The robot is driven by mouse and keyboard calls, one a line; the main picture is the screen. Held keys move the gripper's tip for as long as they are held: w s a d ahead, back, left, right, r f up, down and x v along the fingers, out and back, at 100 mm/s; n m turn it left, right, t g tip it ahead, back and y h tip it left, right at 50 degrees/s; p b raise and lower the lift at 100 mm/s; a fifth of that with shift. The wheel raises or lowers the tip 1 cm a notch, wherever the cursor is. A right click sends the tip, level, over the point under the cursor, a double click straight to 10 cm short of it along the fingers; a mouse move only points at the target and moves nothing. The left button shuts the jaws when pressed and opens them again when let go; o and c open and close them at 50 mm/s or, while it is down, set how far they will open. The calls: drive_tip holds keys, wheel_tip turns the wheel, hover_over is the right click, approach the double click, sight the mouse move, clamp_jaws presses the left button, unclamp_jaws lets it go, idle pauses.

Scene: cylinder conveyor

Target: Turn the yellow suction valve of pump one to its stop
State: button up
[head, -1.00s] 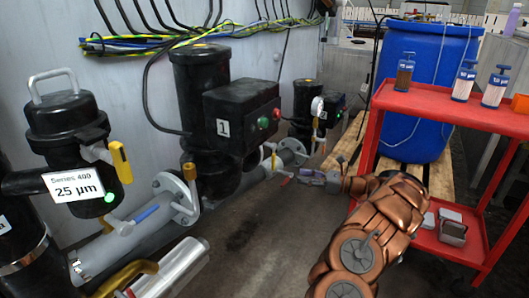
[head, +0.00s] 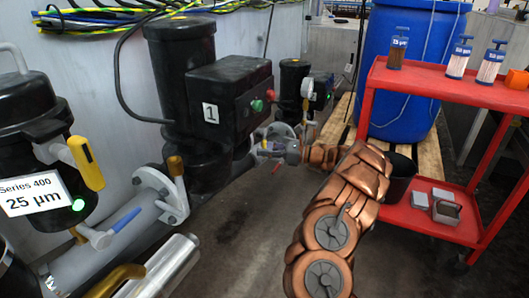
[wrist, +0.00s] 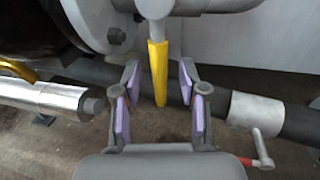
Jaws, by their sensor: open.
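Pump one (head: 168,62) is black, with a control box (head: 232,95) marked 1 carrying a red and a green button. In the wrist view a yellow valve lever (wrist: 158,72) hangs down from a pale valve stem (wrist: 154,8) on the pipework. My gripper (wrist: 159,88) is open, with purple-padded fingers on either side of the lever's lower part. Gaps show on both sides, so neither pad visibly touches it. In the head view my gripper (head: 272,150) is at the pipe just right of pump one, and the lever is too small there to make out clearly.
A filter housing (head: 30,110) labelled 25 µm has a yellow handle (head: 86,163). A blue-handled valve (head: 112,228) is nearby. A silver cylinder (wrist: 45,95) lies left of the gripper; a red-tipped lever (wrist: 262,155) is right. A red cart (head: 440,85) and blue drum (head: 410,50) stand right.

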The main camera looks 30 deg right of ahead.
drive_tip(key=shift+w+a, duration=0.2)
drive_tip(key=shift+a, duration=0.05)
drive_tip(key=shift+c, duration=0.2)
clamp_jaws()
idle(0.4)
